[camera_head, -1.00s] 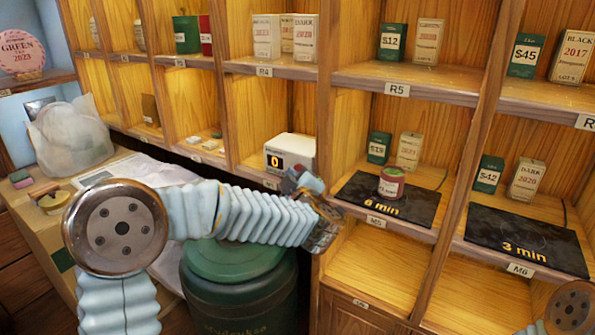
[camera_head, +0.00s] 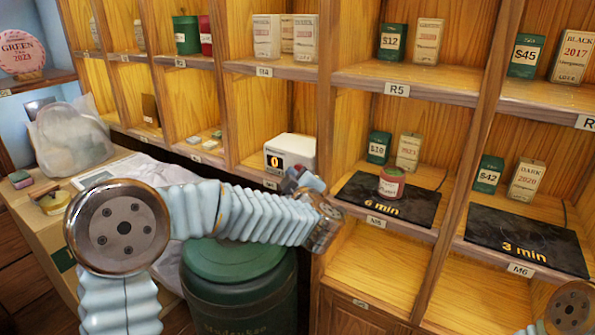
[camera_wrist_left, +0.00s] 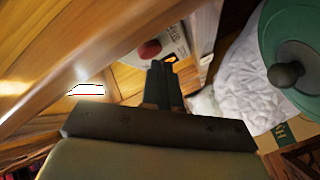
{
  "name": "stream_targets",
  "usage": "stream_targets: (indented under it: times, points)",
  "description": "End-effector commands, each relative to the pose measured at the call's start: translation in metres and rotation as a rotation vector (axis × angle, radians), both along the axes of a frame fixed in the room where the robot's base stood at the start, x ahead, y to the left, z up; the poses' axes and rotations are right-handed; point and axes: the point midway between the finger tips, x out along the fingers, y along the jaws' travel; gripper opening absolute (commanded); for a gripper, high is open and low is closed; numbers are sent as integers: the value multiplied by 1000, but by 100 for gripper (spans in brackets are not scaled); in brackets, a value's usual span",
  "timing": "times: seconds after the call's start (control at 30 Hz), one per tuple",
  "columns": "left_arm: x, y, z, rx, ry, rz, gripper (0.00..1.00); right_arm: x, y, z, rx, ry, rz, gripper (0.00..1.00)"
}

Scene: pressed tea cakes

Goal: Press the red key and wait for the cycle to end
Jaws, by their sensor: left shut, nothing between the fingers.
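A white box-shaped device (camera_head: 291,150) with a black display reading 0 in orange stands in a middle-row compartment. In the left wrist view, the device (camera_wrist_left: 176,38) shows a round red key (camera_wrist_left: 149,49) on its face. The key is not visible in the head view, where my gripper covers part of the device's lower right. My left gripper (camera_head: 297,176) is at the front of this compartment. Its shut, empty fingers (camera_wrist_left: 163,72) point toward the device, close to the key; I cannot tell whether they touch it. My right gripper is not in view.
Another plate marked 3 min (camera_head: 520,238) lies farther right. A green lidded bin (camera_head: 240,300) stands below my left arm. Wooden dividers border the compartment.

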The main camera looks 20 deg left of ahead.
Motion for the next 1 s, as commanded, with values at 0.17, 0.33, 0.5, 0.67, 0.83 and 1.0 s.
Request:
stream_targets:
  times: [0.17, 0.33, 0.5, 0.67, 0.83, 1.0]
  points:
    - [6, -2, 0, 0, 1, -1, 0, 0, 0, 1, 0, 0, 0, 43]
    - [7, -2, 0, 0, 1, -1, 0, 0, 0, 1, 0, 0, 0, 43]
    - [6, -2, 0, 0, 0, 0, 0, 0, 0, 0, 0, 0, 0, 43]
    - [0, 0, 0, 1, -1, 0, 0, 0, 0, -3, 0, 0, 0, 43]
    - [-2, 1, 0, 0, 0, 0, 0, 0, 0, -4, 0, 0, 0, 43]
    - [-3, 1, 0, 0, 0, 0, 0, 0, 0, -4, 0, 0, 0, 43]
